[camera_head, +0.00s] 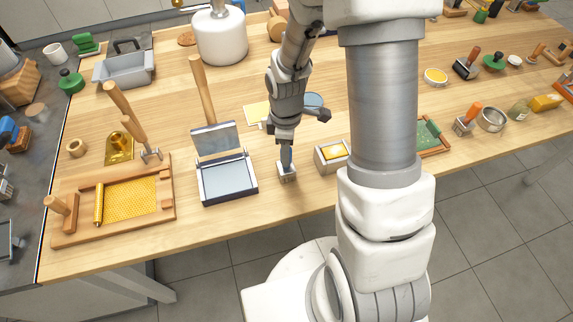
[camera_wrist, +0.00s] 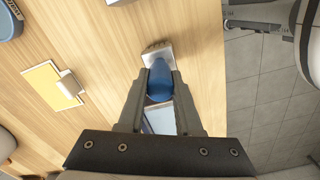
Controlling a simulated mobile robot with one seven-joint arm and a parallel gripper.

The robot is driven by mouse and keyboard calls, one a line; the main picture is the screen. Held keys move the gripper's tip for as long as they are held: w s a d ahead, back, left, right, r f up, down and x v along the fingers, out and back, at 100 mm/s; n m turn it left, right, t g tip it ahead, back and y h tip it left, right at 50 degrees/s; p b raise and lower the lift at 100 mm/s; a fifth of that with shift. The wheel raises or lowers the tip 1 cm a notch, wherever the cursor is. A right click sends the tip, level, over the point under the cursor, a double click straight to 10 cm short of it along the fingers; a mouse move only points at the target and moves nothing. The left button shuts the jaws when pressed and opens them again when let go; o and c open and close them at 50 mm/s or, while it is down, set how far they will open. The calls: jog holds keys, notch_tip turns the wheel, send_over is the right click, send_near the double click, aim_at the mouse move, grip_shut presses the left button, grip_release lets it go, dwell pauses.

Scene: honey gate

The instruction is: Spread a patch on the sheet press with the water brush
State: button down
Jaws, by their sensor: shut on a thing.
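My gripper (camera_head: 286,146) is shut on the blue handle of the water brush (camera_head: 286,157). In the wrist view, the blue handle (camera_wrist: 159,82) lies between my two fingers, with a grey metal head (camera_wrist: 157,54) beyond it. The head is low over the wood; I cannot tell whether it touches the table. The sheet press (camera_head: 228,180) stands just left of the brush in the head view. Its hinged lid is raised, with a long wooden handle upward, and its pale blue-grey bed is bare to view. A pale blue surface shows between my fingers in the wrist view.
A grey box with a yellow block (camera_head: 333,153) stands close right of the brush. A wooden frame with a honeycomb sheet (camera_head: 130,200) lies left of the press. A yellow sheet (camera_wrist: 52,85) lies behind my gripper. The table's front edge is near the brush.

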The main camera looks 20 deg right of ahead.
jog(key=shift+r+p, duration=2.45)
jog(key=shift+r, duration=0.85)
jog(key=w+m, duration=0.1)
jog(key=m, duration=0.3)
jog(key=w+r+m, duration=0.1)
jog(key=w+m, duration=0.1)
jog(key=m, duration=0.3)
jog(key=w+m, duration=0.2)
jog(key=m, duration=0.2)
jog(key=shift+r+m, duration=0.15)
jog(key=shift+m, duration=0.15)
jog(key=shift+w, duration=0.1)
